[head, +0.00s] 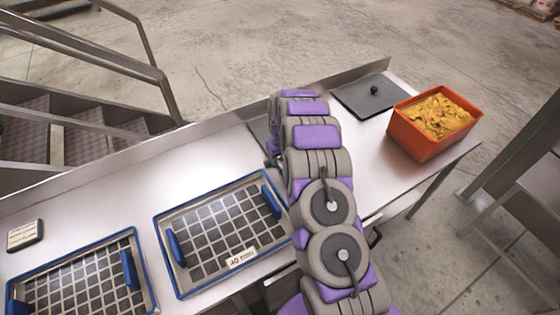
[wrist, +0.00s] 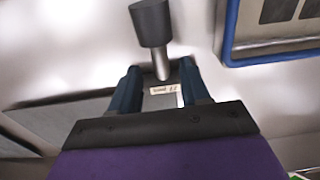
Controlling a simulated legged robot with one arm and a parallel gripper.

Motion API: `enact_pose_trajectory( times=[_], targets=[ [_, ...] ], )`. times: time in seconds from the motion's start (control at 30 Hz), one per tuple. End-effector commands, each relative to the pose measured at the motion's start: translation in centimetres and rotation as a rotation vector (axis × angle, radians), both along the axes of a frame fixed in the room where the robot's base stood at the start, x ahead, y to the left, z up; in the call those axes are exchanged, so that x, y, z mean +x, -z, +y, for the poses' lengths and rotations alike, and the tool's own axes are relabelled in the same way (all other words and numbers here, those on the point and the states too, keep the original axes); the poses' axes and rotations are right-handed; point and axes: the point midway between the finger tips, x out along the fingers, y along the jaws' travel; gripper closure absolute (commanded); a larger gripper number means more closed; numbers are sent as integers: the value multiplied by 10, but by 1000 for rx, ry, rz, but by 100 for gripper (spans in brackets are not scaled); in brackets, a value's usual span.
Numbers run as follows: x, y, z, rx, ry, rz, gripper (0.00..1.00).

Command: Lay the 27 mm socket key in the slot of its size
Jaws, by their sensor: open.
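In the wrist view, a dark grey cylinder on a thinner, lighter shaft (wrist: 152,24), seemingly the socket key, lies just beyond my gripper (wrist: 160,74). Its shaft end reaches toward the gap between the two blue fingers. My gripper is open, with the fingers apart on either side of a small pale label (wrist: 163,90); the label's print is too blurred to read surely. I cannot tell whether a finger touches the shaft. In the head view my arm hides the gripper and the key. No size-marked slot can be made out clearly.
Two blue-rimmed grid trays (head: 160,232) (head: 143,240) stand on the steel bench (head: 110,200) at left. A small labelled block (head: 25,235) is at far left. A dark plate with a knob (head: 366,102) and an orange bin of yellow pieces (head: 420,142) are at right.

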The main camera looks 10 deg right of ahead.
Motion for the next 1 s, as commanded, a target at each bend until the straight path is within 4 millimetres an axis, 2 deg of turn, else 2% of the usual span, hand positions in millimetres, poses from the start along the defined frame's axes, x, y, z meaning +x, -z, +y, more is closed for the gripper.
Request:
enact_pose_trajectory(
  times=[0.4,0.53,0.77,0.87,1.0],
  targets=[
    [-4,-82,-1,0,2,-2,54],
    [-4,-97,-1,0,2,0,54],
    [-8,-109,1,3,3,0,54],
    [-19,-127,6,12,6,4,54],
    [-51,-170,17,28,18,18,54]
  ],
)
